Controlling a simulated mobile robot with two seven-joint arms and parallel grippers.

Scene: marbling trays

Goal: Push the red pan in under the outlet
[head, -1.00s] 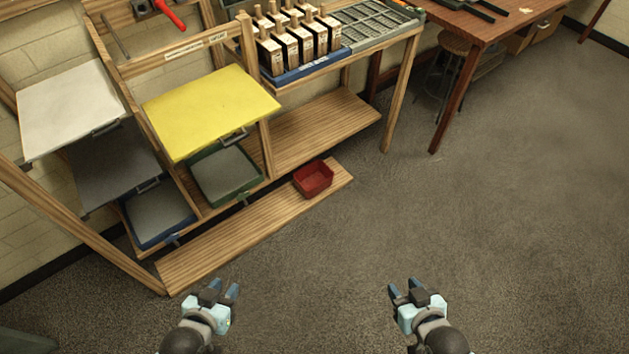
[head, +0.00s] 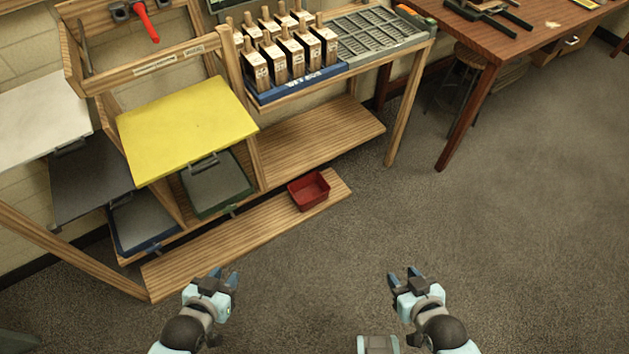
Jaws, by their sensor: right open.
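The red pan (head: 309,191) sits upright near the right end of the low wooden plank (head: 215,242) at the foot of the bench. It looks empty. I cannot make out an outlet in this view. My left gripper (head: 223,276) is open and empty, low in the view, in front of the plank and to the left of the pan. My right gripper (head: 402,274) is open and empty, below and to the right of the pan. Both are apart from the pan.
A wooden shelf (head: 315,140) lies behind the pan. A brown table (head: 500,40) and stool (head: 462,85) stand right. The floor (head: 480,230) is clear at right.

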